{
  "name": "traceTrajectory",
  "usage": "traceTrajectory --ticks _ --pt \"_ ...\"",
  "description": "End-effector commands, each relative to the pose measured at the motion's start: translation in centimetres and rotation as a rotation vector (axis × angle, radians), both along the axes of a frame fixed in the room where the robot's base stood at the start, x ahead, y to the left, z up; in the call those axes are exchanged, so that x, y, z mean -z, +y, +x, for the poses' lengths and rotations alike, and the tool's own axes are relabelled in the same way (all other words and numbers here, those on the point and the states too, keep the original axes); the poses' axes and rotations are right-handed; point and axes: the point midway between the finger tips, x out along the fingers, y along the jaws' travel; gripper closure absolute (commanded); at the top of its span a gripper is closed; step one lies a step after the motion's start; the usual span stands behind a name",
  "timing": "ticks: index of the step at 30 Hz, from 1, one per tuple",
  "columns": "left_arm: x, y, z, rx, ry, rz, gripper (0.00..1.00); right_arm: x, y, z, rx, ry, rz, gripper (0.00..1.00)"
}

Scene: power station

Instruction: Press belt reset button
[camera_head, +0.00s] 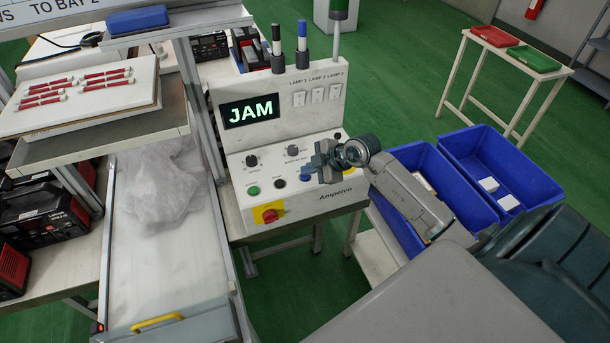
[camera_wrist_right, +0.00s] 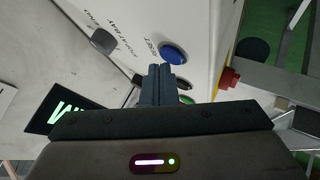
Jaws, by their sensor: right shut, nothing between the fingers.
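The white control box (camera_head: 330,120) shows JAM in green on its dark display (camera_head: 249,111). On its front panel a round blue button (camera_head: 306,177) is partly visible beside my right gripper (camera_head: 322,168). In the right wrist view the blue button (camera_wrist_right: 173,53) has lettering beside it that looks like RESET. My right gripper's fingers (camera_wrist_right: 160,70) are shut and empty, with the tips just short of the blue button in that picture. I cannot tell whether they touch it. My left gripper is in neither view.
Left is a belt (camera_head: 165,250) with a crumpled clear plastic bag (camera_head: 160,185). Blue bins (camera_head: 490,165) stand at right.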

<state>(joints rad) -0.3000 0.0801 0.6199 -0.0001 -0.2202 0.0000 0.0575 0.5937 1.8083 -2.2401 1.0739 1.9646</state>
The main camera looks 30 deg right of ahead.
Motion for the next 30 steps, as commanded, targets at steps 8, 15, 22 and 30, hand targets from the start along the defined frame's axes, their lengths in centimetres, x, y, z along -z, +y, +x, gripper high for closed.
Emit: traceTrajectory --ticks 8,15,22,30 --pt "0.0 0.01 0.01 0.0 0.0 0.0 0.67 0.22 0.0 0.01 0.001 0.0 0.001 1.0" --pt "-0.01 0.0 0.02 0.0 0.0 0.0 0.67 0.52 0.0 0.02 0.001 0.0 0.001 1.0" --pt "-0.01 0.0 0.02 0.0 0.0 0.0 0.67 0.81 0.0 0.0 0.001 0.0 0.001 1.0" --pt "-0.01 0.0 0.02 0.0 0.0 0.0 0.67 0.85 -0.01 -0.02 0.0 0.001 0.001 1.0"
